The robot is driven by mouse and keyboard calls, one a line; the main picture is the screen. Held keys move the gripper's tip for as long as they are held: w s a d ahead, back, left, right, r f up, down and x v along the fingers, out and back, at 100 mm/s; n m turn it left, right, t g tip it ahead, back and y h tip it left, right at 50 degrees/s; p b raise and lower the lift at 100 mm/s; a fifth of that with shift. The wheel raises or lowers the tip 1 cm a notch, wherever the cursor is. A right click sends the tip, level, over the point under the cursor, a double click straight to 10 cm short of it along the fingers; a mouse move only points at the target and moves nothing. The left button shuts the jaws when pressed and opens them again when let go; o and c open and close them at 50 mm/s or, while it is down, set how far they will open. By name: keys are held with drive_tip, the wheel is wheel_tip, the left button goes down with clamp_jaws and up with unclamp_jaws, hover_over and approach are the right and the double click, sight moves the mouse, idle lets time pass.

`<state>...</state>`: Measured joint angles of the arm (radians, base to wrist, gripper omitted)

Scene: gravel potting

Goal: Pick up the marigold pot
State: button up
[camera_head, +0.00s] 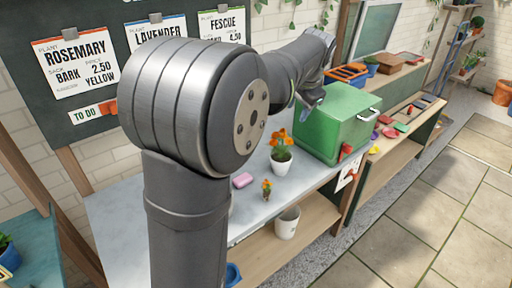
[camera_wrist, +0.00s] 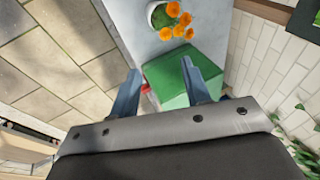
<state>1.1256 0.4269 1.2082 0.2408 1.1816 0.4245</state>
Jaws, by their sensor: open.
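The marigold pot (camera_head: 281,166) is white with orange flowers and stands upright on the grey bench top, just left of a green box. It also shows at the top of the wrist view, where the flowers cover part of the white pot (camera_wrist: 156,14). My gripper (camera_wrist: 162,68) is open and empty, its two blue-grey fingers apart. In the wrist view it is over the green box (camera_wrist: 168,82), and the pot is beyond the fingertips. In the head view my gripper is small and partly hidden by my arm, above the green box (camera_head: 335,122).
A pink block (camera_head: 242,180) and a small orange-flowered plant (camera_head: 266,187) are on the bench left of the pot. A white bucket (camera_head: 288,224) sits on the lower shelf.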

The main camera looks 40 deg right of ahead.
drive_tip(key=g+h, duration=0.2)
drive_tip(key=g, duration=0.2)
approach(281, 144)
drive_tip(key=shift+m, duration=0.4)
drive_tip(key=x, duration=0.6)
drive_tip(key=shift+w+d, duration=0.25)
drive_tip(key=shift+s+x, duration=0.2)
drive_tip(key=shift+x, duration=2.7)
drive_tip(key=shift+a, duration=0.15)
drive_tip(key=shift+c, duration=0.4)
clamp_jaws()
